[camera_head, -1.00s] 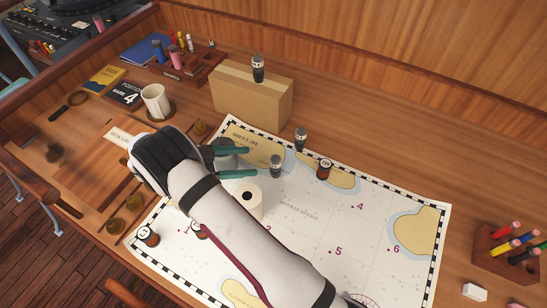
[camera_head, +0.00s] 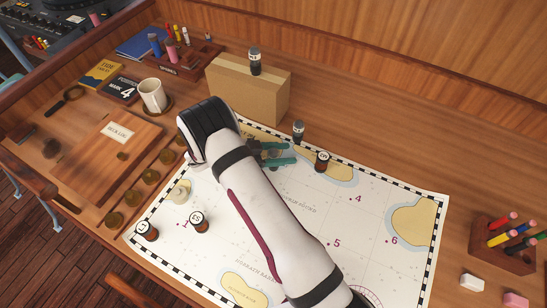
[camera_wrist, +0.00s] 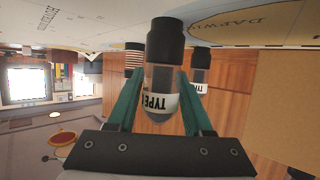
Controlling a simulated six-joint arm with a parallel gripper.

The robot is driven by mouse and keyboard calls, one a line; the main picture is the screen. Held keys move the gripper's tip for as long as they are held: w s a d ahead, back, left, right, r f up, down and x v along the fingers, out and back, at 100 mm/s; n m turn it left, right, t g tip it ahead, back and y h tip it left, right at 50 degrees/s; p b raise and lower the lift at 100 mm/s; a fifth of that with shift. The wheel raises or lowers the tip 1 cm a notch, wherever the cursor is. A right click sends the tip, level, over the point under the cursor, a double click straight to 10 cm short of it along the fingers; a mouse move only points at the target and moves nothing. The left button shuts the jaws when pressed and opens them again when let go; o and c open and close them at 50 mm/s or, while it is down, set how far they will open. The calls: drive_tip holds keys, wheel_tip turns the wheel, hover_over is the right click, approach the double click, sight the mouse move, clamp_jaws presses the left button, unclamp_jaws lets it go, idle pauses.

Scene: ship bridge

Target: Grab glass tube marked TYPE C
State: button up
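A clear glass tube with a black cap and a white label (camera_wrist: 162,80) stands between my fingers in the wrist view, which is upside down. Its label reads TYPE; the last letter is partly turned away and looks like a C. My gripper (camera_head: 272,154) has teal fingers, one on each side of the tube, and they seem to touch it. In the head view the fingers and arm hide most of this tube. A second capped tube (camera_head: 298,131) stands just behind on the chart; in the wrist view it also shows a TYPE label (camera_wrist: 200,88). A third tube (camera_head: 255,61) stands on the cardboard box.
The cardboard box (camera_head: 248,92) stands behind my gripper. A pencil holder (camera_head: 500,255) is at right. The chart's right part is mostly clear.

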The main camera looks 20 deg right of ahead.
clamp_jaws()
